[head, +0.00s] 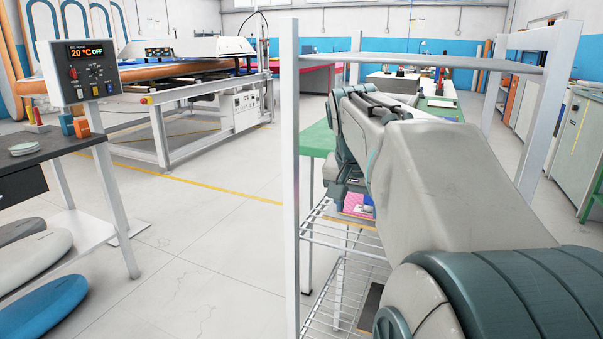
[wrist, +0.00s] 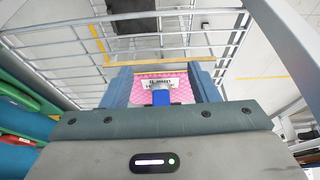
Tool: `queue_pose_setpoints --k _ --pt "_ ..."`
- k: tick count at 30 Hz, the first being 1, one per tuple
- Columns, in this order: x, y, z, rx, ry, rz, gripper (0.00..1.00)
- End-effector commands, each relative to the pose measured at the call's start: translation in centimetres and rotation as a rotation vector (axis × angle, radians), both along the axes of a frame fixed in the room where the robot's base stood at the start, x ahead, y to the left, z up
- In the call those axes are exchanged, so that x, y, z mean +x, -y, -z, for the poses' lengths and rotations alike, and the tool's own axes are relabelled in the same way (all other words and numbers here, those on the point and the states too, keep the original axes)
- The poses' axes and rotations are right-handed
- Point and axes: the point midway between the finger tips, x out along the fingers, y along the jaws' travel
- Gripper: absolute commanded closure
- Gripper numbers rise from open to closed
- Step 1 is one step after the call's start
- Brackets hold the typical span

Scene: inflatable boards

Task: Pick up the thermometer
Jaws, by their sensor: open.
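In the wrist view, my gripper (wrist: 162,82) is open, with one blue-grey finger on each side of a pink patterned item (wrist: 180,73). A small blue object with a grey top (wrist: 160,96) lies between the fingers, near the palm. It may be the thermometer, but I cannot tell for sure. A white label with dark print (wrist: 173,82) shows just beyond it. In the head view, my arm reaches into a rack, and its end hides most of the pink item (head: 356,206). I cannot tell whether the fingers touch anything.
The white wire rack (head: 291,180) has upright posts on both sides of my arm and a top rail above it. A lower wire shelf (head: 345,290) is below. A green table (head: 317,140) stands behind. The floor (head: 215,230) to the left is open.

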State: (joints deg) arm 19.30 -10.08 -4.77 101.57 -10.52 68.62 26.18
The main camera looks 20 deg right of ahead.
Motion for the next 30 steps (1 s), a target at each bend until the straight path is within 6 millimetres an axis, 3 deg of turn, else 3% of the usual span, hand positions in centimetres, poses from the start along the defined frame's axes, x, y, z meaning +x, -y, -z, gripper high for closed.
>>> queue_pose_setpoints --k 2,12,23,30 --pt "0.2 0.9 -0.8 -0.004 0.006 0.025 0.45" --pt "3.8 5.2 -0.7 -0.005 0.007 0.029 0.45" --pt "5.5 7.2 -0.8 -0.005 0.008 0.027 0.45" --pt "7.7 9.8 -0.6 -0.004 0.006 0.028 0.45"
